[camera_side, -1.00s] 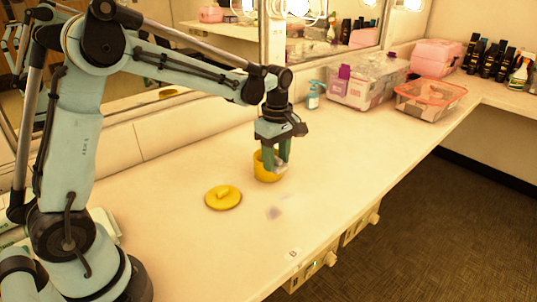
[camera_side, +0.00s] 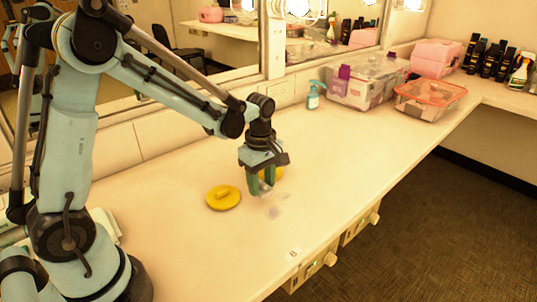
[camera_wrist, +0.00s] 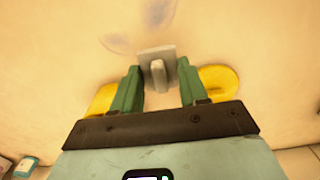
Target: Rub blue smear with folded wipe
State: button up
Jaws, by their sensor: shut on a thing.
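My gripper (camera_side: 262,190) has green fingers and is shut on the folded wipe (camera_wrist: 157,66), a pale grey pad with a raised ridge between the fingertips in the wrist view. The wipe is low, near the counter; I cannot tell whether it touches. The blue smear (camera_side: 273,212) is a faint bluish-purple patch on the counter, just in front of the gripper. In the wrist view, a smear patch (camera_wrist: 158,12) lies beyond the wipe, with a fainter mark beside it. The yellow tub (camera_side: 276,173) stands behind the gripper, partly hidden by it.
A round yellow lid (camera_side: 223,197) lies left of the gripper and also shows in the wrist view (camera_wrist: 219,80). A blue pump bottle (camera_side: 312,97), a clear box (camera_side: 365,85) and an orange-rimmed bin (camera_side: 430,100) stand farther back right. The counter's front is mostly clear.

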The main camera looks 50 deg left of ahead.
aim_at(269, 187)
notch_tip(269, 187, down, 3)
jog(key=shift+r, duration=0.1)
jog(key=shift+d+f, duration=0.2)
jog(key=shift+d, duration=0.15)
jog(key=shift+c, duration=0.5)
jog(key=shift+d, duration=3.05)
jog(key=shift+w+d, duration=0.2)
jog(key=shift+w+a, duration=0.2)
jog(key=shift+w, duration=0.5)
jog(key=shift+s+a, duration=0.1)
jog(key=shift+a, duration=2.95)
jog(key=shift+w+a, duration=0.35)
jog(key=shift+w, duration=0.45)
jog(key=shift+d, duration=3.4)
jog(key=shift+w+d, duration=0.15)
jog(key=shift+w, duration=0.75)
jog(key=shift+s+a, duration=0.1)
jog(key=shift+a, duration=3.55)
notch_tip(269, 187, up, 8)
